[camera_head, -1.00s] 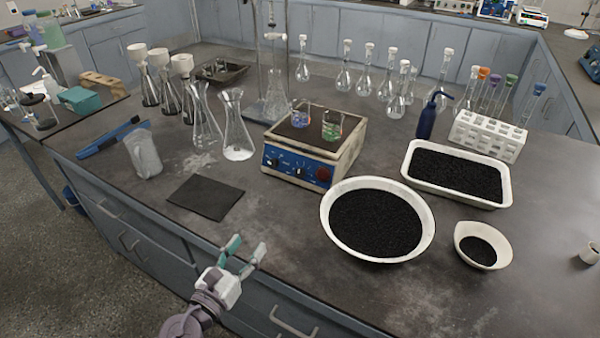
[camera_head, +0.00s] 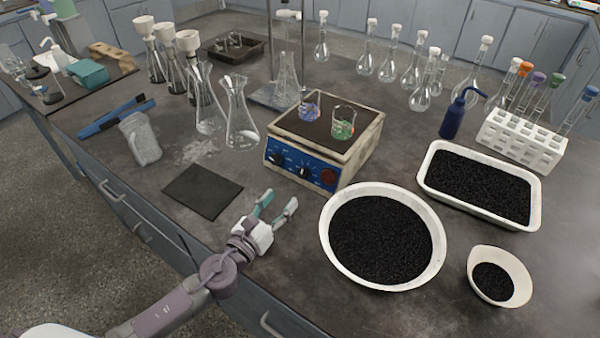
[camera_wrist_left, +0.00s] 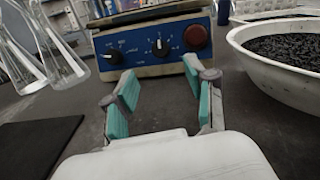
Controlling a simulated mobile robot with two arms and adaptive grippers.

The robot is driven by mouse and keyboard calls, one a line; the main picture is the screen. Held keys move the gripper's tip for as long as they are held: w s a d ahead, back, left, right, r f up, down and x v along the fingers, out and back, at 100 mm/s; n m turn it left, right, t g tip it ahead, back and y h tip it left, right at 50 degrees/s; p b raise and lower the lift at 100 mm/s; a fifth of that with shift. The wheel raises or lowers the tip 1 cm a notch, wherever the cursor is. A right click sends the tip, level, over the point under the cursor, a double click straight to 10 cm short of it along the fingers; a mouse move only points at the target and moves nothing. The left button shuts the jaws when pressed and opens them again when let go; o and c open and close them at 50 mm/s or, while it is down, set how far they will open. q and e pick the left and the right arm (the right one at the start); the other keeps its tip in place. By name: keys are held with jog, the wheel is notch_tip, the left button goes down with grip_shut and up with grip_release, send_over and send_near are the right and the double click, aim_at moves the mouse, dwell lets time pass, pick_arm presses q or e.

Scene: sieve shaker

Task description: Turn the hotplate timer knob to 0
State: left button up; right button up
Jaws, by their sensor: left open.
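The hotplate (camera_head: 298,166) has a blue front panel with two black knobs and a red round part at the right. One knob (camera_head: 305,172) is near the panel's middle and the other (camera_head: 275,158) is at its left. In the left wrist view the middle knob (camera_wrist_left: 160,47) has a white pointer line and faces me; the left knob (camera_wrist_left: 114,56) shows too. Which one is the timer I cannot read. My left gripper (camera_head: 278,203) is open and empty, in front of the panel and apart from it. In the wrist view its teal-padded fingers (camera_wrist_left: 160,92) point at the panel. My right gripper is not in view.
Two small beakers (camera_head: 343,122) with coloured contents stand on the hotplate top. A large white bowl of black granules (camera_head: 328,250) stands close to the right of my left gripper. A dark mat (camera_head: 203,190) lies to the left. Glass flasks (camera_head: 241,125) stand left of the hotplate.

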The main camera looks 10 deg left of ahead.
aim_at(301, 175)
pick_arm(q)
jog(key=x, duration=0.8)
jog(key=shift+w, duration=0.2)
jog(key=shift+w+d+f, duration=0.1)
jog(key=shift+w+d, duration=0.1)
jog(key=shift+w, duration=0.45)
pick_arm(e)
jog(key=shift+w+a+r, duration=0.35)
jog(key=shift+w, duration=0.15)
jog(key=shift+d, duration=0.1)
pick_arm(q)
jog(key=shift+c, duration=0.5)
grip_shut()
jog(key=shift+p, duration=0.3)
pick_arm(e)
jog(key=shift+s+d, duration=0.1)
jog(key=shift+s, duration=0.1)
